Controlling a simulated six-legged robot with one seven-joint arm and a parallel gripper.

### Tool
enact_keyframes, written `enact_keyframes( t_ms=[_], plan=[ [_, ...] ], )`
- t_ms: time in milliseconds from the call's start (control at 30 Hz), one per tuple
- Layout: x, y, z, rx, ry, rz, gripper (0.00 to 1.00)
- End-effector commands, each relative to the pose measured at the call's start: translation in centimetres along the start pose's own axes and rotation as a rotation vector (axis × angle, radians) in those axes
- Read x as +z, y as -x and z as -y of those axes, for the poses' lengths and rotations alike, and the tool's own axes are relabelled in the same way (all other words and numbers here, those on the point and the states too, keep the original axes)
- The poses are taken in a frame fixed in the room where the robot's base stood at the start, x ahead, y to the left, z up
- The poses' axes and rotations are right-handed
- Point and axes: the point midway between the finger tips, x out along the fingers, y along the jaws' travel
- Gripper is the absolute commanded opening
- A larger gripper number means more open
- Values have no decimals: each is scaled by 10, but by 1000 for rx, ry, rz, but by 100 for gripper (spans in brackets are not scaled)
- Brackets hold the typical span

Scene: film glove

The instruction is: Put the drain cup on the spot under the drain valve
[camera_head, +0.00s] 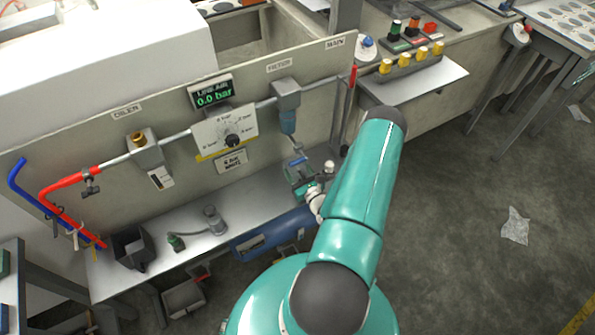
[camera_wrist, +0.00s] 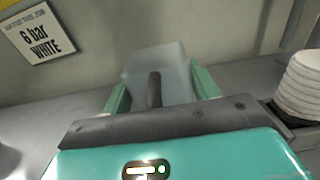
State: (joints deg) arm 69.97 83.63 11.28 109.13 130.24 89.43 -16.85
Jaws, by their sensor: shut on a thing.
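The drain cup (camera_wrist: 174,68) is a pale, translucent grey cup with a dark upright strip on its near side. My gripper (camera_wrist: 160,88) is shut on it, with one green finger on each side. The cup is hard to make out there. The drain valve under the bowl is too small to tell clearly, and I cannot make out the spot below it.
The metal shelf (camera_head: 190,209) runs along the panel foot. A dark open bin (camera_head: 130,246) and small grey and green fittings (camera_head: 211,218) stand at its left. The "6 bar WHITE" sign (camera_wrist: 39,34) is on the panel. A red lever (camera_head: 352,76) is at right.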

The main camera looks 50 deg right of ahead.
Motion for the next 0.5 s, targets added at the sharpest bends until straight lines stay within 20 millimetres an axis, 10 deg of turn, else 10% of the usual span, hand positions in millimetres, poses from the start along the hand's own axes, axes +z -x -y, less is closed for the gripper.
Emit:
enact_keyframes(
  t_ms=[300, 333, 500],
  plan=[
    [-3, 0, 0, -1, -1, 0, 36],
    [-3, 0, 0, -1, -1, 0, 62],
    [-3, 0, 0, 0, -1, 0, 82]
  ],
)
